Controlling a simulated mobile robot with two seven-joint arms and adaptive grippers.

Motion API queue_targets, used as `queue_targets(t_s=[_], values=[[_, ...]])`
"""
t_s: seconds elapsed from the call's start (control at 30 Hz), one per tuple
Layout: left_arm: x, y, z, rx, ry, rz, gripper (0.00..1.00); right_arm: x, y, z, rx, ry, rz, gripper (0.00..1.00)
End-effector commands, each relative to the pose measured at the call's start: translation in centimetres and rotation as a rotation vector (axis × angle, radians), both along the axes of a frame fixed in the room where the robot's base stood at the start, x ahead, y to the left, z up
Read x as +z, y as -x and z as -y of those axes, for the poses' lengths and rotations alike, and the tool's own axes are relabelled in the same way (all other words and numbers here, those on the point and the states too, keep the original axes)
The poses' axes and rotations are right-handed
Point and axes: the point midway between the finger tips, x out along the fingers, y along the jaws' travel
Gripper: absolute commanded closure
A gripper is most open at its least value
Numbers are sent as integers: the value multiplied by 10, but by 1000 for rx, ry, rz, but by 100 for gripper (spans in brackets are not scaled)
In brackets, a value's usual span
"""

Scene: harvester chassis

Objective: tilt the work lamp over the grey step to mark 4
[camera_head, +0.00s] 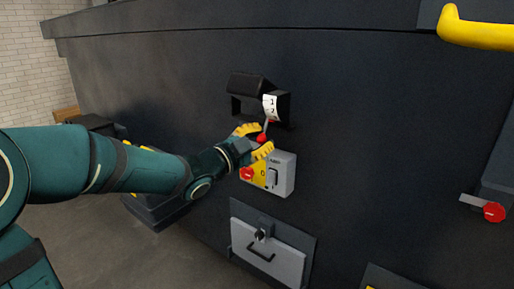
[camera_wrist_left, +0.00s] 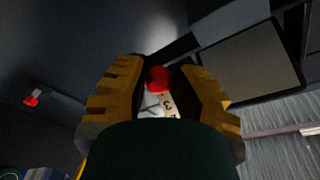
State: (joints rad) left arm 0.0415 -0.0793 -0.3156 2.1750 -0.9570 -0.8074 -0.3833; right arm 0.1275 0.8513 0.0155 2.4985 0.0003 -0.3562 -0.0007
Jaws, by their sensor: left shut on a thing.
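A black hooded unit that looks like the work lamp (camera_head: 250,84) sticks out of the dark chassis wall in the head view. A white scale plate (camera_head: 270,106) with dark digits is on its right side. A thin lever with a red knob (camera_head: 262,138) hangs below the plate. My left gripper (camera_head: 258,141) has its yellow fingers shut on the red knob. In the left wrist view the red knob (camera_wrist_left: 158,80) sits between the fingers, and a pale strip (camera_wrist_left: 168,105) shows a 3. I cannot read the lamp's exact mark. I see no clear grey step.
A grey switch box (camera_head: 284,174) with a yellow face and red button is just below my gripper. Lower is a grey panel (camera_head: 270,252) with a black handle. A red-knobbed lever (camera_head: 494,212) and yellow rail (camera_head: 478,32) are at the right. The wall between is clear.

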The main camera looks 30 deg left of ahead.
Motion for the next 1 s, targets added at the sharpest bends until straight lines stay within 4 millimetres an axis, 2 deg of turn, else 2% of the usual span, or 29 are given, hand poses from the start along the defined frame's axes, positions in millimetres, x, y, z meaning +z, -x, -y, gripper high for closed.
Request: queue_targets(t_s=[0.33,0.37,0.43,0.8,1.0], values=[[-2,-2,2,-4,0,-6,100,-1,-1,0,-1,0,2,100],[-2,-2,2,-4,0,-6,67,-1,-1,0,-1,0,2,100],[-1,-2,2,-4,-1,-4,43,-1,-1,0,-1,0,2,100],[-1,1,0,-1,0,-3,43,-1,-1,0,-1,0,2,100],[-4,26,-6,0,2,-2,43,-1,-1,0,-1,0,2,100]])
